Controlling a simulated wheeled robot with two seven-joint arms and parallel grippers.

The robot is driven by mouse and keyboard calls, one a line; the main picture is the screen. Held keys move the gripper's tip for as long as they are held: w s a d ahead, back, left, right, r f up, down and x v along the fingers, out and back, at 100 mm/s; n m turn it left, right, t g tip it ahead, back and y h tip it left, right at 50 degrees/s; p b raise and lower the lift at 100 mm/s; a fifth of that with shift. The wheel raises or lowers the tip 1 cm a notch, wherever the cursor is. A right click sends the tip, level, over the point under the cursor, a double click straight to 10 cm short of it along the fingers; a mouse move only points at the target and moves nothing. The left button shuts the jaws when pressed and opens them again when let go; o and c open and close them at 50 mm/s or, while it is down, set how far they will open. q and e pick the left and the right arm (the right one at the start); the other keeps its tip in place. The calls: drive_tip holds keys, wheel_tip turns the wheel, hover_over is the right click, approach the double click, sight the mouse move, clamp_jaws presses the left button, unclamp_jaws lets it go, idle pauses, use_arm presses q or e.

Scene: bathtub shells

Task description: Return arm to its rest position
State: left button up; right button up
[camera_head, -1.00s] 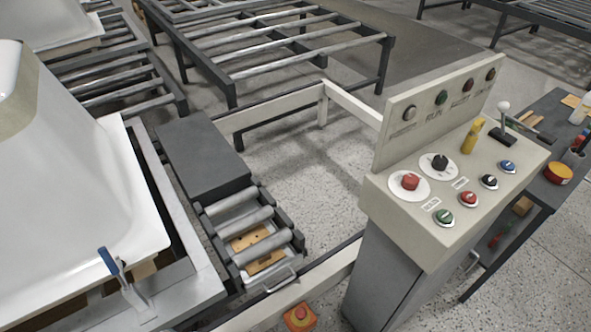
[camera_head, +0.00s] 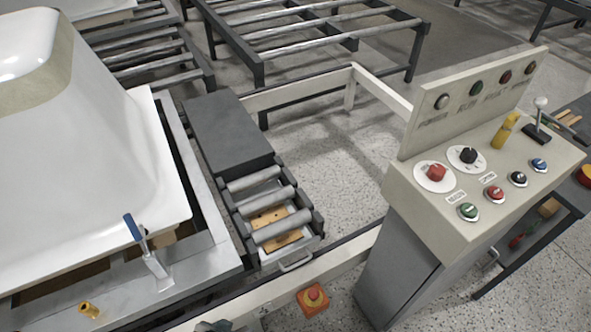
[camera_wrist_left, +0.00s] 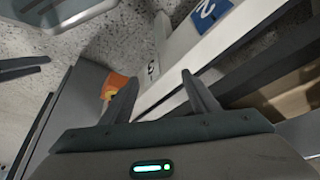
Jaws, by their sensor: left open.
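My left gripper (camera_wrist_left: 160,88) is open in the left wrist view, its two dark fingers apart with nothing between them. It hangs over the white rail (camera_wrist_left: 195,45), which carries a blue label with a "2". An orange thing (camera_wrist_left: 112,86) sits behind the left finger and is partly hidden by it. In the head view a small dark grey part shows at the bottom edge; I cannot tell if it is my gripper. My right arm is not in view.
A control panel (camera_head: 485,185) with knobs and buttons stands at the right. A white tub shell (camera_head: 100,150) fills the left, with a blue-handled clamp (camera_head: 148,250) at its edge. A short roller tray (camera_head: 272,215) and a red-button orange box (camera_head: 313,299) lie between.

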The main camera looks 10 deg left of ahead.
use_arm(q)
drive_tip(key=s+d+f+t, duration=0.1)
drive_tip(key=f, duration=0.7)
drive_tip(key=s+d+f, duration=0.1)
drive_tip(key=s+f, duration=0.1)
drive_tip(key=f, duration=0.7)
drive_tip(key=shift+d+t+h, duration=0.35)
drive_tip(key=shift+t+h, duration=0.05)
drive_tip(key=shift+f, duration=0.1)
drive_tip(key=shift+a, duration=0.1)
idle(0.5)
